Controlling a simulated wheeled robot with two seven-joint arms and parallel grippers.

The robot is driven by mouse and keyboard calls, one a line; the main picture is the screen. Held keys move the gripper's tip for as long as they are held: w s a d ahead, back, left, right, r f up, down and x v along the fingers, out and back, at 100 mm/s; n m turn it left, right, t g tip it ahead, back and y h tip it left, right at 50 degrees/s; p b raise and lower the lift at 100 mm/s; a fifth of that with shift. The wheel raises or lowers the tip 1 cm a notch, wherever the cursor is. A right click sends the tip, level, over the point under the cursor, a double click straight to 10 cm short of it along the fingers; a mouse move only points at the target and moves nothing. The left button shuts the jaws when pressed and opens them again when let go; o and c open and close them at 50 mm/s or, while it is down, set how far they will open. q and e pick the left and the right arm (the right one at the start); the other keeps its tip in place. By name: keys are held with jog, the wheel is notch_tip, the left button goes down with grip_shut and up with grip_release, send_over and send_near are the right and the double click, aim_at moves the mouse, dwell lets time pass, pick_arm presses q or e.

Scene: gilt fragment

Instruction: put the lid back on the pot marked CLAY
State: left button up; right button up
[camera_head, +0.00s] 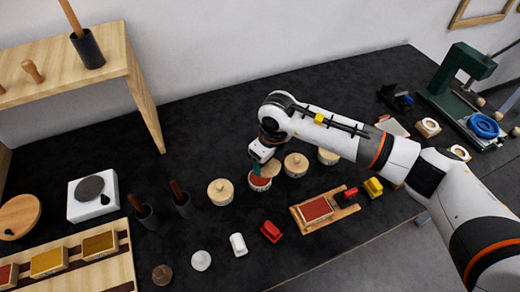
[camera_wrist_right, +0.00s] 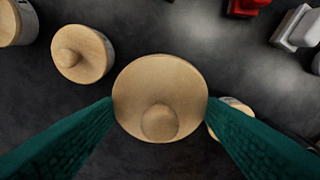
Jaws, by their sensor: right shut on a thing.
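My right gripper (camera_head: 262,164) is shut on a round wooden lid with a knob. In the right wrist view the lid (camera_wrist_right: 160,85) sits between the two teal fingers (camera_wrist_right: 160,108). In the head view the gripper is just above an open pot (camera_head: 260,184) with a red inside, in a row of pots. The lid looks above this pot, and I cannot tell whether they touch. No lettering is readable, so the CLAY mark cannot be made out. My left gripper is not in view.
Lidded pots stand close on both sides: one at left (camera_head: 220,192), two at right (camera_head: 296,165) (camera_head: 328,156). A red stamp (camera_head: 270,231), a white one (camera_head: 238,244) and a wooden tray with a red pad (camera_head: 317,209) lie in front. The dark table behind is clear.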

jog(key=shift+w+a+m, duration=0.2)
jog(key=shift+a+m, duration=0.25)
jog(key=shift+m, duration=0.15)
jog(key=shift+w+a+m, duration=0.2)
jog(key=shift+a+m, duration=0.2)
jog(key=shift+m, duration=0.2)
jog(key=shift+a+f, duration=0.15)
jog(key=shift+f+b, duration=0.45)
jog(key=shift+f, duration=0.7)
jog(key=shift+f+b, duration=1.45)
jog(key=shift+f, duration=0.5)
jog(key=shift+b, duration=0.45)
jog(key=shift+f+b, duration=0.15)
jog(key=shift+b, duration=0.45)
